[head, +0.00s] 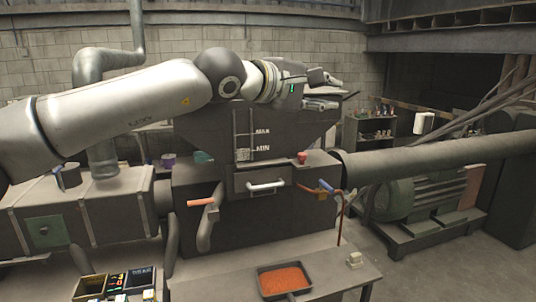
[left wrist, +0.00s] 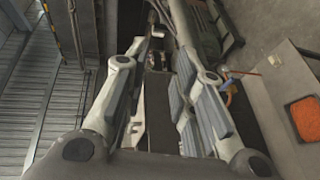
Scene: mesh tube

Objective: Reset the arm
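My left arm reaches in from the left across the top of the head view. Its gripper (head: 333,90) is in the air in front of the upper right part of the grey machine (head: 262,215). The fingers stand apart, with nothing seen between them. In the left wrist view the two fingers (left wrist: 168,45) run up the picture with a gap between their pads. The gripper hides part of the hopper's upper right edge. My right gripper is in neither view.
The hopper (head: 222,130) carries MAX and MIN marks. An orange handle (head: 202,202), a white handle (head: 266,185) and a blue-handled lever (head: 327,185) stick out in front. A tray of orange granules (head: 285,280) sits on the front table. A large pipe (head: 440,159) runs right.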

